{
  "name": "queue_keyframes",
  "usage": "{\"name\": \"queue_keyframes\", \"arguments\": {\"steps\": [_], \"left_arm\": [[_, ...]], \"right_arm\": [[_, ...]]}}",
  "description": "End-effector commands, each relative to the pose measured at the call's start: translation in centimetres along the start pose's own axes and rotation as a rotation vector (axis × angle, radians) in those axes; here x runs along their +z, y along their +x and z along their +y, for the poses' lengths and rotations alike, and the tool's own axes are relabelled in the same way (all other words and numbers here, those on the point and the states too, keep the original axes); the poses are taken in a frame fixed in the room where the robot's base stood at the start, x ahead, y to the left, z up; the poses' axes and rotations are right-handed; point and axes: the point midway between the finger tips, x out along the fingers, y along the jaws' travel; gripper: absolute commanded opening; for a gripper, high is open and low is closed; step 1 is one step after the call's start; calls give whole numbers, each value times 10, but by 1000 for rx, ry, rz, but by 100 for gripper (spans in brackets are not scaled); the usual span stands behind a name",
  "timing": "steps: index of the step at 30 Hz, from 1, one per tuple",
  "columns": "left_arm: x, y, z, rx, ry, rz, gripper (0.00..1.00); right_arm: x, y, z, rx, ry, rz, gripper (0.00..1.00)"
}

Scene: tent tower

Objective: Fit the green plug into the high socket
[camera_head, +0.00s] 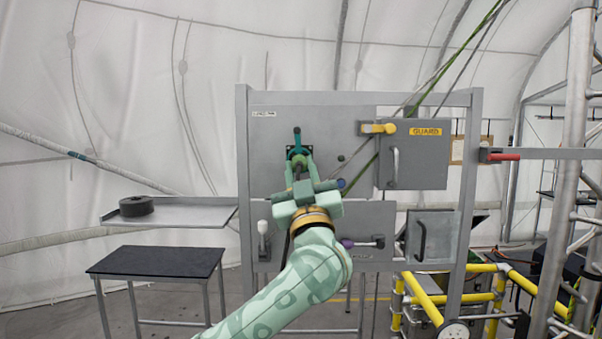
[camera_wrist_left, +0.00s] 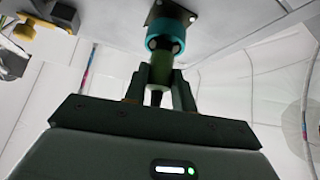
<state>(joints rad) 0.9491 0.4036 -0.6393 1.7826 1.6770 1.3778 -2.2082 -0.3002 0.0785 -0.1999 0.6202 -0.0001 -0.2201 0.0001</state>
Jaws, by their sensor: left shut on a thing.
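My left gripper (camera_head: 301,184) is shut on the green plug (camera_head: 299,161) in front of the upper panel. In the left wrist view the green plug (camera_wrist_left: 160,68) stands upright between the fingers (camera_wrist_left: 160,95). Its far end is at the teal ring of the high socket (camera_wrist_left: 167,32), which sits on a dark plate. Plug and ring look lined up, but I cannot tell how deep the plug sits. In the head view the socket (camera_head: 297,150) is mostly hidden behind the plug and gripper. My right gripper is not in view.
The grey panel (camera_head: 270,113) carries a yellow latch (camera_head: 377,128) and a GUARD box (camera_head: 418,160) to the right. Below are a white handle (camera_head: 263,228) and a purple-knobbed lever (camera_head: 347,243). A shelf (camera_head: 185,215) and a dark table (camera_head: 157,262) stand left.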

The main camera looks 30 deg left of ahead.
Motion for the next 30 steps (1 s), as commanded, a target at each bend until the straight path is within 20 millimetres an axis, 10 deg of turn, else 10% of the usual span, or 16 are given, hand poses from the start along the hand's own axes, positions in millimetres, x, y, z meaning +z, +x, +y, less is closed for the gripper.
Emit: {"name": "queue_keyframes", "arguments": {"steps": [6,7,9,20,30], "left_arm": [[3,4,0,-1,-1,-1,0],[3,4,0,-1,-1,-1,32],[3,4,0,-1,-1,-1,51],[4,-2,0,1,-1,-1,52],[8,-81,-1,2,-6,-5,52]], "right_arm": [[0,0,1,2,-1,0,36],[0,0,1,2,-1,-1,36],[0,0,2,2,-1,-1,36],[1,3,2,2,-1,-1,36],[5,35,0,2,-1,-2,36]]}}
